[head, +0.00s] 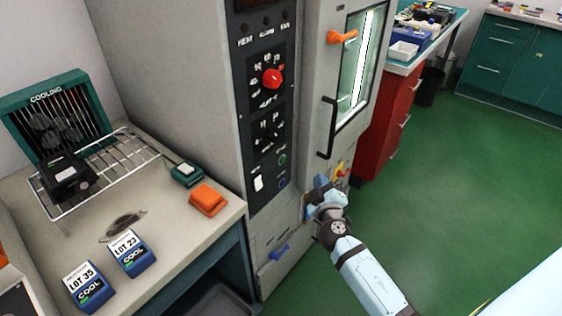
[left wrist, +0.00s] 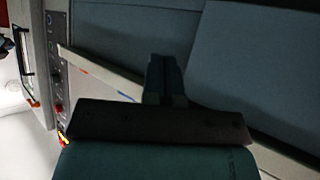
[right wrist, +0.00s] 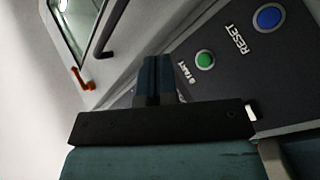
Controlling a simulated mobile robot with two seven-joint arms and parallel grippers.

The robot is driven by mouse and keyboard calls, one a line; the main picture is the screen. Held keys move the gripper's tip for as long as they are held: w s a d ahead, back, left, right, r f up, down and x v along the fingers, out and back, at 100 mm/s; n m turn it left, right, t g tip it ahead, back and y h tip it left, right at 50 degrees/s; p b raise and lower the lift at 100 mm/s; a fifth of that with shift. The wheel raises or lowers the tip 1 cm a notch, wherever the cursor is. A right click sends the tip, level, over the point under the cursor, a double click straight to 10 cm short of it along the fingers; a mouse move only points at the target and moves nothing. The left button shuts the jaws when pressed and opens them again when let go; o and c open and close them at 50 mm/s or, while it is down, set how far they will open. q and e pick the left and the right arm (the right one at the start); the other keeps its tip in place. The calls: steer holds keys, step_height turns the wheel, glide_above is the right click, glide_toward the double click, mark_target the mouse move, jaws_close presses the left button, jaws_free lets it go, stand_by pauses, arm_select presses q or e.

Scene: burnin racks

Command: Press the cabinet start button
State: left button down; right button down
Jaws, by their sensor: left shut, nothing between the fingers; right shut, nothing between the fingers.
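The cabinet (head: 215,110) stands in the middle of the head view with a dark control panel on its front. The green start button (head: 282,160) is low on the panel, above the blue reset button (head: 282,183). In the right wrist view the start button (right wrist: 204,60) is labelled START and the reset button (right wrist: 268,17) RESET. My right gripper (head: 318,194) is shut and empty, in front of the cabinet, right of the buttons. Its fingertips (right wrist: 158,62) appear left of the start button; contact is not visible. My left gripper (left wrist: 163,62) is shut and empty, outside the head view.
A red knob (head: 272,78) and white switch (head: 258,183) share the panel. The door has a black handle (head: 328,128) and orange latch (head: 341,37). A bench (head: 170,235) at left holds a wire rack (head: 115,165) and LOT boxes (head: 129,254). Green floor is open at right.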

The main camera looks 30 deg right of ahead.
mark_target(283, 160)
steer(key=w+a, duration=0.3)
steer(key=w, duration=0.5)
steer(key=shift+a, duration=0.2)
arm_select(q)
steer(key=shift+f, duration=0.2)
arm_select(e)
steer(key=shift+w, duration=0.15)
stand_by(1.7)
arm_select(q)
steer(key=shift+f+b, duration=0.25)
steer(key=shift+b, duration=0.15)
arm_select(e)
steer(key=shift+w+a, duration=0.15)
steer(key=shift+w, duration=0.15)
